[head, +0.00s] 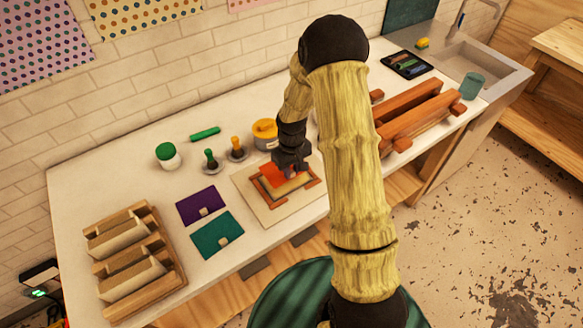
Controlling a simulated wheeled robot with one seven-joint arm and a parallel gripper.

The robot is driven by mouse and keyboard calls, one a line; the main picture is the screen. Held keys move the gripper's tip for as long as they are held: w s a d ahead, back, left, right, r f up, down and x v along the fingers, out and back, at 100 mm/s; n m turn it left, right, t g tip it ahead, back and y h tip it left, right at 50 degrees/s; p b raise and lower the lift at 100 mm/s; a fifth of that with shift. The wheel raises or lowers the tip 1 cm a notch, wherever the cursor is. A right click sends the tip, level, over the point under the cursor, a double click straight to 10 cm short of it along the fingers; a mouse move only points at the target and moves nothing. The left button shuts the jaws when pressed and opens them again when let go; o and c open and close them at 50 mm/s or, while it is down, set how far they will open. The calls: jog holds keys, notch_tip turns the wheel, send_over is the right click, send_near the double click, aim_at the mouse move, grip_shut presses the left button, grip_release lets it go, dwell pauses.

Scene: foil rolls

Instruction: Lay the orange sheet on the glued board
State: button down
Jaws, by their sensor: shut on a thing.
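My gripper (291,170) is over the middle of the bench, shut on the orange sheet (272,174). The sheet is small, bright orange and partly hidden by the gripper. It is just above or touching a small tan board (287,187), which lies between brown strips (267,198) on a larger pale mat (246,186). I cannot tell whether the sheet touches the board, and any glue on it is too small to make out.
Purple (202,206) and teal (217,235) squares lie left of the mat. A yellow pot (264,132), two handled tools and a green-lidded jar (167,156) stand behind. A wooden rack (134,262) is at left. A wooden press (422,113) and sink (470,66) are at right.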

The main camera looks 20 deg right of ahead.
jog(key=shift+f+b, duration=1.6)
jog(key=shift+f, duration=0.95)
jog(key=shift+f, duration=0.15)
jog(key=c, duration=0.9)
grip_release()
jog(key=shift+o, duration=0.2)
jog(key=shift+r+p, duration=2.55)
jog(key=shift+r, duration=0.95)
jog(key=shift+r, duration=0.1)
